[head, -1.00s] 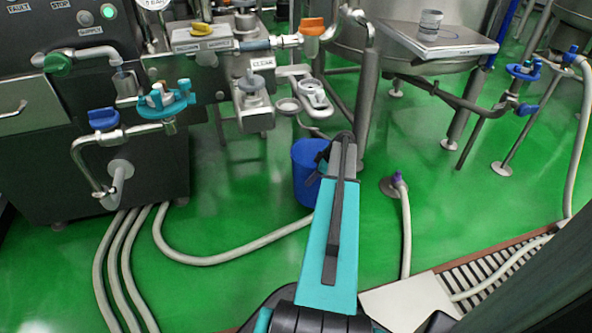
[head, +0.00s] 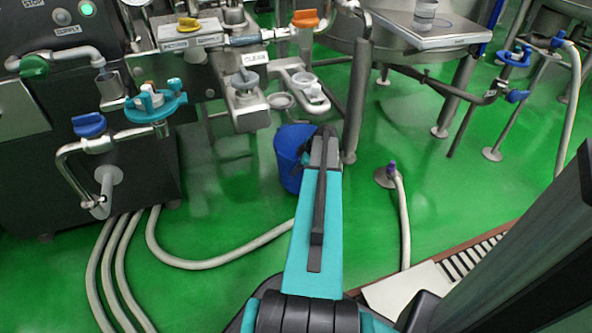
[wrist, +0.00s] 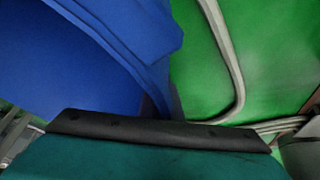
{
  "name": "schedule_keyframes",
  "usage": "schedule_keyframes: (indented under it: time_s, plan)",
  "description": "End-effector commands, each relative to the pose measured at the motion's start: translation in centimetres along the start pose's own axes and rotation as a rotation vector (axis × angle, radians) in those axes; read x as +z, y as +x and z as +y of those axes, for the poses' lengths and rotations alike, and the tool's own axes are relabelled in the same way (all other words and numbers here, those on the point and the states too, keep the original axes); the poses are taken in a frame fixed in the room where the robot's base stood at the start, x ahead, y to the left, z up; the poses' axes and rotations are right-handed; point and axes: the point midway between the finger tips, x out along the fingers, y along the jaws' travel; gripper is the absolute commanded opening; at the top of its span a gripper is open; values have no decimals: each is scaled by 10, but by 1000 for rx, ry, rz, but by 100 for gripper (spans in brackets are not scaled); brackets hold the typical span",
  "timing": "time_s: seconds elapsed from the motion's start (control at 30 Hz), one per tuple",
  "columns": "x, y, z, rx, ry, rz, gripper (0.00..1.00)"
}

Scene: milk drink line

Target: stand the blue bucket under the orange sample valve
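The blue bucket (head: 288,160) is on the far side of my gripper in the head view, left of a steel post, with its right side partly hidden by my arm. My gripper (head: 306,156) is at the bucket's rim; it looks shut on it, though the fingertips are mostly hidden. In the wrist view the bucket (wrist: 70,60) fills the upper left, very close, its banded rim running diagonally. I cannot tell whether its base touches the floor. The orange sample valve (head: 305,18) is on the pipework above the bucket and slightly right.
A steel bracket with small cups (head: 300,88) juts out above the bucket. A steel post (head: 357,100) stands close on its right. A hose (head: 215,262) curves over the green floor at left. A floor drain with a hose (head: 385,177) is at right. Open floor lies between.

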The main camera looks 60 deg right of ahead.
Motion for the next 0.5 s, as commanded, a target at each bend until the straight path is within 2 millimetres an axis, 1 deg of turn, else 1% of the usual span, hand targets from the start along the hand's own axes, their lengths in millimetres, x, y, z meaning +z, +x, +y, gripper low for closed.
schedule_keyframes:
  time_s: [0.17, 0.5]
  plan:
    - [4, 6, 0, 2, 0, 1, 0]
    - [15, 27, -1, 3, 1, 1, 0]
